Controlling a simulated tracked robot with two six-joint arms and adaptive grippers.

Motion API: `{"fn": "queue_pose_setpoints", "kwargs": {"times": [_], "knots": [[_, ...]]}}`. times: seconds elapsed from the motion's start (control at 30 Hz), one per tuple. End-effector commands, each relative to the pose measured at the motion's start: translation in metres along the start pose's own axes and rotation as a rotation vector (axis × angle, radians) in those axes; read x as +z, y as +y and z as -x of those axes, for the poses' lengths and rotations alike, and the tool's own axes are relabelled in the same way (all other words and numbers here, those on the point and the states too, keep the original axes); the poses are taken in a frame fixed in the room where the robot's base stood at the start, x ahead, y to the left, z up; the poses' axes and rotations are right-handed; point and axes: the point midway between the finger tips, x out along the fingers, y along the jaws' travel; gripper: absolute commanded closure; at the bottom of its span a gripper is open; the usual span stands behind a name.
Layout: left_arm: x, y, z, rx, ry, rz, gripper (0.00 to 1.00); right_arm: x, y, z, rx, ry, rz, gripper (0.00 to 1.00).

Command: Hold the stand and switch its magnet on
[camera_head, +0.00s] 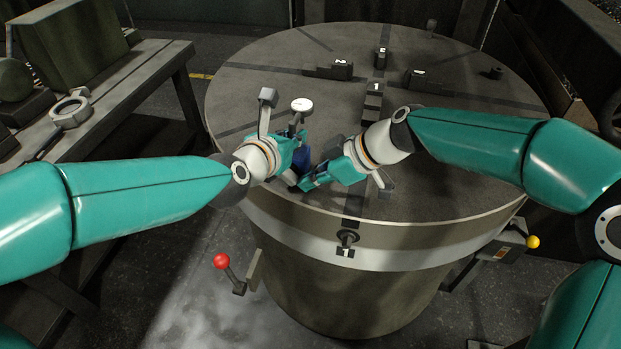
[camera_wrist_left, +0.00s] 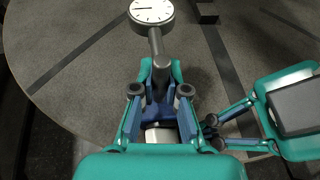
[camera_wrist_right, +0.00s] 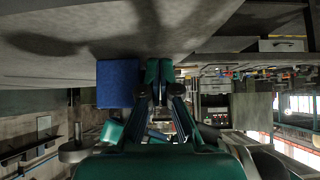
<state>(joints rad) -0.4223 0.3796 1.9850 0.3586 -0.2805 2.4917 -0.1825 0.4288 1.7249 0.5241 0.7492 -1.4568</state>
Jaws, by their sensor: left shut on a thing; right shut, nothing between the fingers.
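The stand has a white round dial (camera_head: 301,105) on a grey post and a blue base block (camera_head: 302,158) near the front edge of the round table. In the left wrist view the dial (camera_wrist_left: 152,12) and post (camera_wrist_left: 157,48) rise beyond the fingers. My left gripper (camera_head: 297,146) is shut on the stand low down. My right gripper (camera_head: 306,184) is shut and empty, low in front of the base. In the right wrist view its closed fingertips (camera_wrist_right: 159,68) are beside the blue base (camera_wrist_right: 117,83); I cannot tell whether they touch. The magnet switch is not clearly visible.
A red-knobbed lever (camera_head: 222,262) and a yellow-knobbed one (camera_head: 532,242) stick out below the rim. A bench (camera_head: 110,105) stands at left.

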Motion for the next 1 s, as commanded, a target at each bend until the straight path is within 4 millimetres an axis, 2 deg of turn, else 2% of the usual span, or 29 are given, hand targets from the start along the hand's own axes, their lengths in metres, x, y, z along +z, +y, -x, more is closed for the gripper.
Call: {"fn": "queue_pose_setpoints", "kwargs": {"times": [0.53, 0.67, 1.0], "knots": [[0.0, 0.0, 0.0, 0.001, 0.0, 0.0, 1.0, -0.01, 0.0, 0.013, 0.002, 0.001, 0.0, 1.0], [0.0, 0.001, 0.0, 0.001, 0.0, 0.001, 1.0, -0.002, 0.001, 0.022, 0.003, 0.001, -0.001, 1.0], [0.0, 0.001, 0.0, 0.001, 0.0, 0.001, 1.0, 0.041, 0.001, 0.064, 0.004, 0.002, -0.003, 1.0]]}}
